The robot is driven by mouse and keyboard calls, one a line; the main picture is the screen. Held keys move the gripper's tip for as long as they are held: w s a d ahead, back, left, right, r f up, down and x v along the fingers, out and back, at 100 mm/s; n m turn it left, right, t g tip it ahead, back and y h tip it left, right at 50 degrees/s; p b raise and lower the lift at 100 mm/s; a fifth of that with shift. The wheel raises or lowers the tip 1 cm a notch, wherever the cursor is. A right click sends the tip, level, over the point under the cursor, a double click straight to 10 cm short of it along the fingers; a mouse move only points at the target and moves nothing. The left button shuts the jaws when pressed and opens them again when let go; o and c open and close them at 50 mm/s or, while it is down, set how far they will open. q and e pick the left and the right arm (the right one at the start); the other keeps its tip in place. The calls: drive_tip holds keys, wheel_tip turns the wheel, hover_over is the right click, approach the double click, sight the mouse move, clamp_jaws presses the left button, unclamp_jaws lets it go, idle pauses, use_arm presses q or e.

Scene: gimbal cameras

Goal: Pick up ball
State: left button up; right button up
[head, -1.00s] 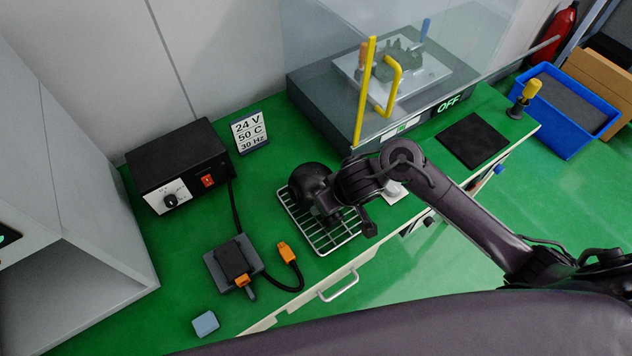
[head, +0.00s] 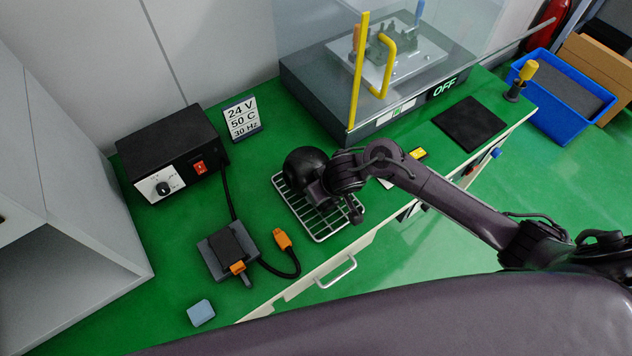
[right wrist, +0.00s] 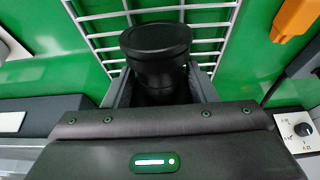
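I cannot make out a clear ball in either view. My right gripper (head: 322,196) hangs over the wire rack (head: 330,232) on the green bench. In the right wrist view a black round-topped piece (right wrist: 156,42) with a narrower neck stands between the two dark fingers of my right gripper (right wrist: 163,84). The fingers flank it closely, but I cannot tell whether they touch it. The rack (right wrist: 100,26) lies behind this piece. In the head view my own wrist hides much of the rack. My left gripper is not in view.
A black control box (head: 172,152) and a sign (head: 243,118) stand behind left. A grey block with a cable (head: 228,252), an orange connector (head: 283,240) and a blue-grey block (head: 201,313) lie left. A glass-shielded machine (head: 340,105) and black mat (head: 470,124) are right.

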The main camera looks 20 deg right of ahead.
drive_tip(key=c, duration=0.9)
drive_tip(key=shift+w+r, duration=0.1)
drive_tip(key=shift+c, duration=0.3)
